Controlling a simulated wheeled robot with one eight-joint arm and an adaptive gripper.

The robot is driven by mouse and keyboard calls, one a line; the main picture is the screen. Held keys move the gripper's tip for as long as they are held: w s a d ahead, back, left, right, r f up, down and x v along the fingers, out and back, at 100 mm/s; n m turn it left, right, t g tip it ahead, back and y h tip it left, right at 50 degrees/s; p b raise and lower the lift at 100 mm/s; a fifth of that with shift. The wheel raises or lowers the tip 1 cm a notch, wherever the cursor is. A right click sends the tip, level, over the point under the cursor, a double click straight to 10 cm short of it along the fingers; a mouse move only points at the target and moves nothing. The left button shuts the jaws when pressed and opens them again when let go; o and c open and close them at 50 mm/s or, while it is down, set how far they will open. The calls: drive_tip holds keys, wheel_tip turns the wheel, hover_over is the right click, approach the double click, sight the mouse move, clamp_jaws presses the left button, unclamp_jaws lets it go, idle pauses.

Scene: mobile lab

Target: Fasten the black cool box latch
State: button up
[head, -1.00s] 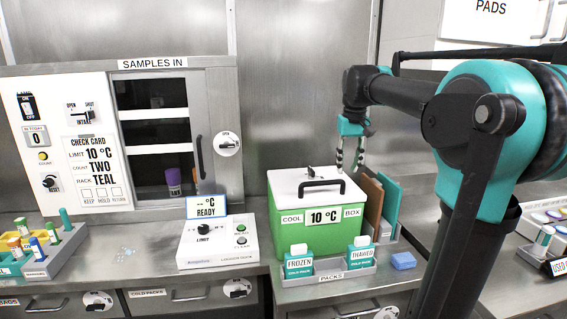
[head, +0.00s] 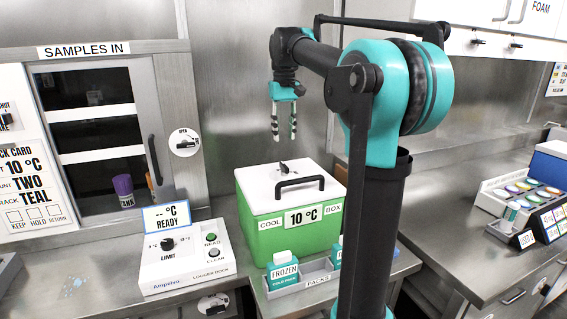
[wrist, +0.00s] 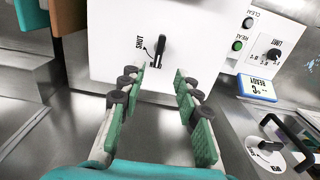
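The cool box (head: 290,236) is green with a white lid (head: 262,190) and a black carry handle (head: 300,183). The black latch (head: 283,168) is a small lever near the lid's back edge. In the wrist view the latch (wrist: 160,50) stands on the white lid (wrist: 112,40) beside a printed SHUT and a curved arrow. The lever lies roughly along the view, to the right of that word. My gripper (head: 283,138) hangs fingers-down above the back of the lid, apart from the latch. In the wrist view my gripper (wrist: 160,85) is open and empty, with the latch beyond the fingertips.
The logger dock (head: 187,262) stands left of the box. A pack rack (head: 312,280) with the FROZEN pack (head: 284,268) sits in front. The cabinet door handle (head: 155,161) is at left. In the wrist view, brown (wrist: 68,15) and teal (wrist: 30,14) panels stand beside the box.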

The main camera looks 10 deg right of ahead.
sight(284, 164)
wheel_tip(284, 164, down, 11)
drive_tip(key=shift+r, duration=0.15)
idle(0.4)
clamp_jaws()
